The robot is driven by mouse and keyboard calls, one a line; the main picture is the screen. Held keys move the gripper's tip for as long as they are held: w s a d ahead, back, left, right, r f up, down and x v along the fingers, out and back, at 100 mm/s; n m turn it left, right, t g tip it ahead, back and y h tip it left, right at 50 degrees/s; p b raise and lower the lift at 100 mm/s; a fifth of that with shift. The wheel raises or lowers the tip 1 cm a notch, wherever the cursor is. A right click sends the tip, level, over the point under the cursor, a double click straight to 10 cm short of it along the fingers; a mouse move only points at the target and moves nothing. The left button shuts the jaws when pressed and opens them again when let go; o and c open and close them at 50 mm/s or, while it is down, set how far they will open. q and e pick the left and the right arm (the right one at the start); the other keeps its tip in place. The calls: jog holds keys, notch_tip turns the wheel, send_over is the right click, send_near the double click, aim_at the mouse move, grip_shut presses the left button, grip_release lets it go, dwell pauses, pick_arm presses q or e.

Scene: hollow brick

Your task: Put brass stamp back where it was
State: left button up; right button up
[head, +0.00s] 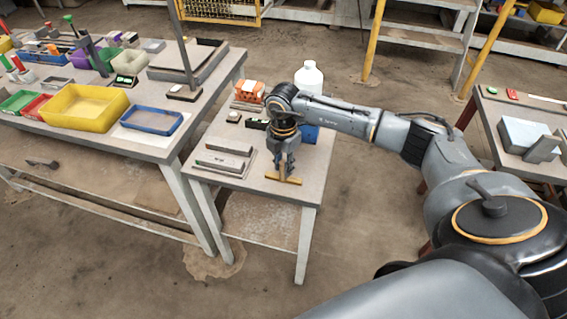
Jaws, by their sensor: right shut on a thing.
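My right gripper (284,172) points down over the front right part of the small grey table (312,190). It is shut on the brass stamp (290,181), a golden-brown piece with a bar at its lower end. The bar is at or just above the tabletop; I cannot tell whether it touches. The fingers hide part of the stamp. My left gripper is not in view.
Grey bars (228,147) lie left of the gripper. An orange hollow brick (250,91), a white bottle (309,77) and a blue container (309,133) stand farther back. The larger left table holds a yellow bin (85,107) and a blue tray (152,120).

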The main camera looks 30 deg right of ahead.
jog(key=o, duration=0.9)
jog(key=shift+f, duration=0.1)
jog(key=shift+r, duration=0.3)
notch_tip(320, 180, up, 12)
jog(key=b, duration=0.2)
